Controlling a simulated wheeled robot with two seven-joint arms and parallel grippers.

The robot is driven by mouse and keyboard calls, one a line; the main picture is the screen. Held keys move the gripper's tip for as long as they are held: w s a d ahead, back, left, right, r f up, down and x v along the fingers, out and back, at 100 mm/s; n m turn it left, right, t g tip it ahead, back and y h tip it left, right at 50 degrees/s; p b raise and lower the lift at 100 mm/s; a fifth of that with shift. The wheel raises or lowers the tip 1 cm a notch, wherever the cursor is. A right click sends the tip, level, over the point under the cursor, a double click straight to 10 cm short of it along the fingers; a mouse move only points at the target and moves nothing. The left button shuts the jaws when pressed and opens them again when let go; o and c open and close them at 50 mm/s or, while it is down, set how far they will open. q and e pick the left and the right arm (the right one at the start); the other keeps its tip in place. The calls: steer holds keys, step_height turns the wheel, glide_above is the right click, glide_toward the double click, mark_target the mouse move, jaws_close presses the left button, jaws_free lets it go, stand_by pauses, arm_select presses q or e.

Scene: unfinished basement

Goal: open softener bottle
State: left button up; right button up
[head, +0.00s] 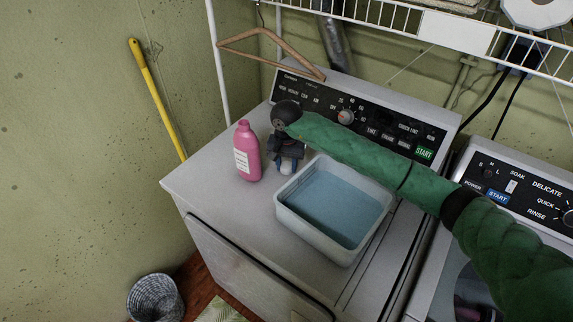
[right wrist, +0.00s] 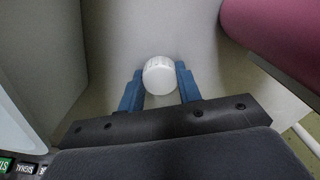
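The pink softener bottle (head: 247,158) stands upright on the left washer top, with a white label on its front. Its neck shows no white cap, and the top looks open. My right gripper (head: 287,167) is just right of the bottle, pointing down close to the washer top. In the right wrist view, a white round cap (right wrist: 160,76) sits between the blue fingertips of my right gripper (right wrist: 160,82), which appear to touch it on both sides. The bottle's pink side (right wrist: 275,35) shows at the upper right there. My left gripper is not in view.
A white tub (head: 310,232) of bluish water stands right of the gripper on the washer top (head: 215,180). The control panel (head: 325,112) rises behind. A wooden hanger (head: 262,37) hangs above, and a wire shelf (head: 380,18) is overhead. A basket (head: 155,298) stands on the floor.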

mark_target(287, 165)
steer(key=o, duration=0.3)
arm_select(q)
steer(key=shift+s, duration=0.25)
arm_select(e)
steer(key=shift+o, duration=0.7)
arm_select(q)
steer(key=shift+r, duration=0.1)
arm_select(e)
steer(key=shift+r, duration=0.15)
steer(key=shift+r, duration=0.25)
step_height(287, 165, up, 5)
steer(key=b, duration=0.2)
steer(key=shift+f+b, duration=0.15)
steer(key=shift+b, duration=0.25)
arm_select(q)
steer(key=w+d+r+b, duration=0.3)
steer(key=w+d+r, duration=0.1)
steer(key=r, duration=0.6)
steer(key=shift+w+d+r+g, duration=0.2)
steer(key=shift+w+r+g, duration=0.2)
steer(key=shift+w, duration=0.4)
arm_select(e)
step_height(287, 165, up, 7)
